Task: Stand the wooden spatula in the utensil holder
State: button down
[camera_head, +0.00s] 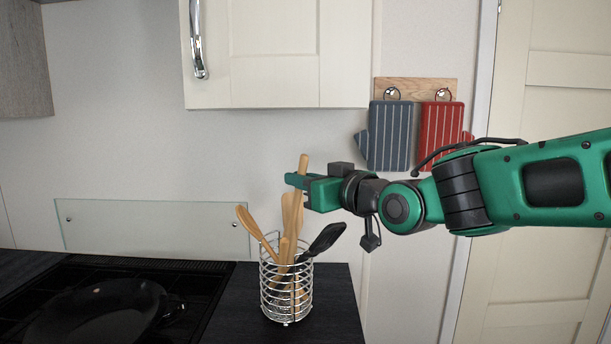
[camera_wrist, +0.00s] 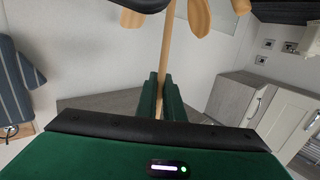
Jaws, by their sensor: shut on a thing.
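The wooden spatula (camera_head: 303,163) is upright in my gripper (camera_head: 295,181), its light wooden end sticking up above the fingers. My gripper is shut on its shaft, above the utensil holder (camera_head: 287,317). The holder is a round silver wire basket holding several utensils. In the wrist view the spatula's shaft (camera_wrist: 167,45) runs between the two green fingers (camera_wrist: 160,96) toward the top edge. The spatula's lower part overlaps the other utensils in the head view, so I cannot tell how deep it reaches into the holder.
A wooden spoon (camera_head: 250,222) leans left and a black utensil (camera_head: 326,238) leans right in the holder. A black pan (camera_head: 95,310) is on the hob at left. Mitts (camera_head: 390,135) hang on the wall behind my arm. A cabinet (camera_head: 275,55) hangs above.

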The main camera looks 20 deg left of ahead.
aim_at(301, 196)
jog(key=shift+w+a+f, duration=0.1)
jog(key=shift+a+f, duration=0.1)
jog(key=shift+f, duration=0.7)
jog(key=shift+w+a+f, duration=0.1)
jog(key=shift+a+f, duration=0.1)
jog(key=shift+f, duration=0.65)
jog(key=c, duration=1.8)
grip_release()
jog(key=shift+o, duration=0.2)
jog(key=shift+s+d, duration=0.25)
jog(key=shift+d, duration=0.2)
jog(key=v, duration=0.9)
jog(key=shift+d, duration=0.3)
jog(key=shift+s, duration=0.15)
